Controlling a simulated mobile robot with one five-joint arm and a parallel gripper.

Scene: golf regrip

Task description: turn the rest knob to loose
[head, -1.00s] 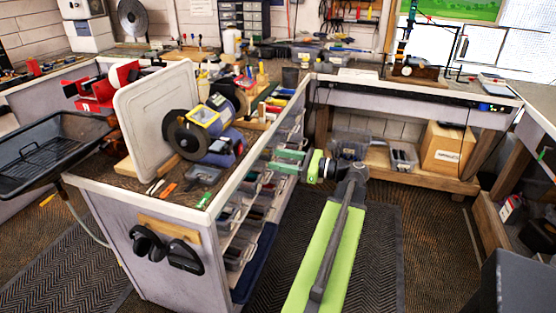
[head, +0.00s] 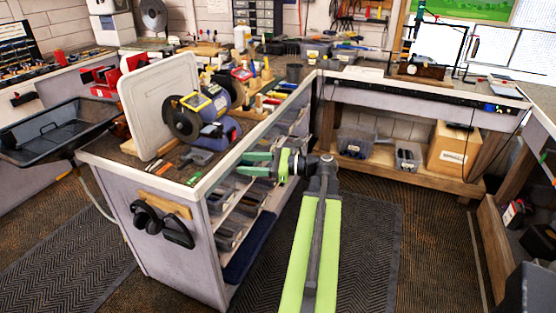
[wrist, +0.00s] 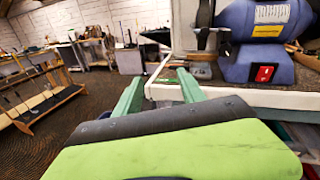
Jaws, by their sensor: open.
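The blue bench grinder (head: 222,104) with a dark wheel stands on the near workbench, left of centre in the head view. In the wrist view its blue body (wrist: 262,38) with a red switch is at the upper right, beside a grey wheel guard. I cannot make out the rest knob in either view. A small grey part (wrist: 200,71) sits low beside the guard; I cannot tell if it belongs to the rest. My gripper (head: 246,163) is open and empty, beside the bench's right side below the top, fingers pointing left. In the wrist view its green fingers (wrist: 160,84) are spread apart.
The near workbench (head: 150,178) has an edge close to my gripper and bins under its right side. A pale upright board (head: 140,95) stands left of the grinder. The dark floor mat (head: 372,240) to the right is clear.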

